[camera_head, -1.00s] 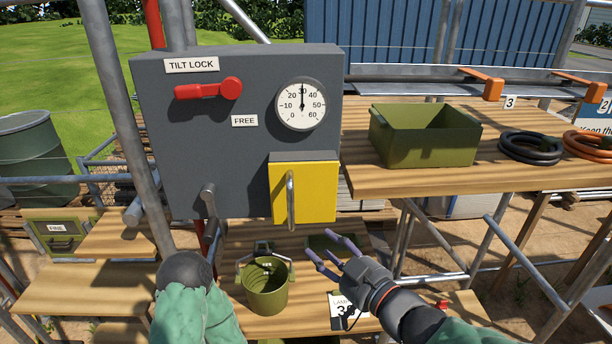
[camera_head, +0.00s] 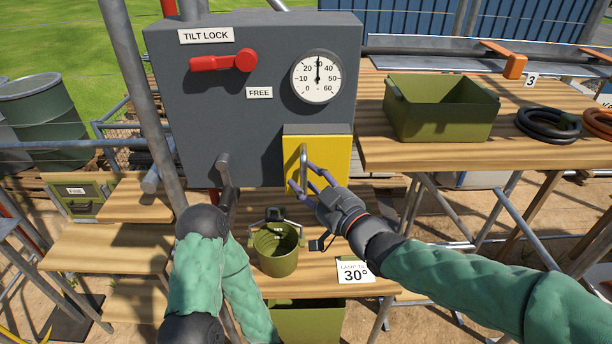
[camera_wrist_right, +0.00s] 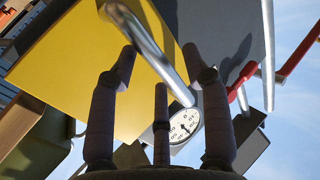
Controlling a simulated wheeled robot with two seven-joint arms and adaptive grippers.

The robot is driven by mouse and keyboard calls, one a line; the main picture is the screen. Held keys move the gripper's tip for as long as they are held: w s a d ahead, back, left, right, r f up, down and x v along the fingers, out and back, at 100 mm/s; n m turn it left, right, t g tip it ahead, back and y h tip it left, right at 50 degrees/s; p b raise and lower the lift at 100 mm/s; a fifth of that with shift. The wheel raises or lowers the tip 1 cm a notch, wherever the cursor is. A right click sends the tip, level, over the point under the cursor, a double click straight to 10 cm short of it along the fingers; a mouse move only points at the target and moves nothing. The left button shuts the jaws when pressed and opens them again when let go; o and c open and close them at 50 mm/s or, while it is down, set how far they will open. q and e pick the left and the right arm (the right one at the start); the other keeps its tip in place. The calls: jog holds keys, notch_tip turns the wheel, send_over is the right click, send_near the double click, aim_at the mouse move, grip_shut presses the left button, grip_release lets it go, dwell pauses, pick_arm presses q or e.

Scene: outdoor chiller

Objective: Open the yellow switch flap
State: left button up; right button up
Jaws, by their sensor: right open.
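The yellow switch flap (camera_head: 335,158) is shut on the lower right of the grey panel box, with an upright metal handle (camera_head: 303,156) on its front. My right gripper (camera_head: 302,176) is open at the handle's lower part, its fingers on either side of it in the head view. In the right wrist view the handle (camera_wrist_right: 150,50) runs between the spread fingertips in front of the yellow flap (camera_wrist_right: 85,65). I cannot tell whether the fingers touch the handle.
The grey box (camera_head: 200,110) carries a red tilt lock lever (camera_head: 223,62) near a FREE label and a dial (camera_head: 318,77). A green bucket (camera_head: 277,255) stands below the flap. A green crate (camera_head: 440,118) sits on the right bench. A scaffold pole runs along the box's left.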

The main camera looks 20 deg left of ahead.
jog(key=shift+w+a, duration=0.35)
jog(key=shift+a, duration=0.1)
grip_shut()
